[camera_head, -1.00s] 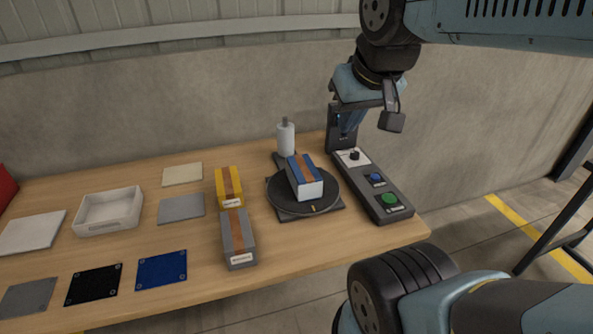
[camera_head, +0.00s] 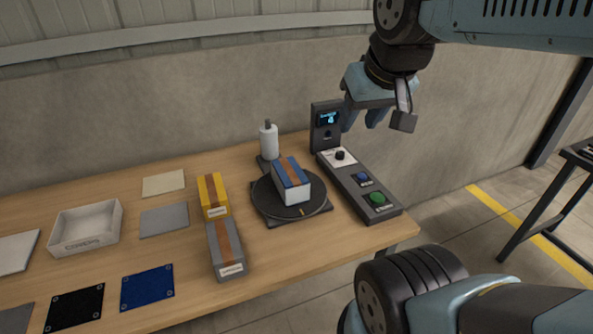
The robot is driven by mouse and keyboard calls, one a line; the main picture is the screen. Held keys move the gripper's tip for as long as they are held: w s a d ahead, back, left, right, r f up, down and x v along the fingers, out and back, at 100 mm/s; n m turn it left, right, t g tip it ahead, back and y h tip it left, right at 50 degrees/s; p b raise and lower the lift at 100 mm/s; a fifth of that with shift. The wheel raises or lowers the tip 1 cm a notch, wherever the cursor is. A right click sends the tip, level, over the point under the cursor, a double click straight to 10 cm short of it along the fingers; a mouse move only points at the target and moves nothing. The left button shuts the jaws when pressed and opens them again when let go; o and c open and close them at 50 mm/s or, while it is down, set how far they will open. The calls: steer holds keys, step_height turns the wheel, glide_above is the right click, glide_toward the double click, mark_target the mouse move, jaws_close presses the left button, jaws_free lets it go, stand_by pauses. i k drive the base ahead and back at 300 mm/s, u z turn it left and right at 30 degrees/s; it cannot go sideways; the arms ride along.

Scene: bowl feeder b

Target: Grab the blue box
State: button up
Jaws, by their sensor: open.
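The blue box (camera_head: 291,180) has a brown stripe along its top and a white end face. It lies on a round black turntable (camera_head: 309,207) near the right end of the wooden table. My gripper (camera_head: 362,118) is open and empty, pointing down.
A yellow box (camera_head: 213,195) and a grey box (camera_head: 226,249) lie left of the turntable. A white bottle (camera_head: 269,142) stands behind it. A white tray (camera_head: 86,228) and flat mats lie further left.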

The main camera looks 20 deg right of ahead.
mark_target(294, 187)
steer(key=u, duration=0.8)
steer(key=i, duration=0.1)
steer(key=z, duration=2.55)
steer(key=k, duration=2.1)
steer(key=u, duration=1.25)
steer(key=i, duration=1)
steer(key=u, duration=0.1)
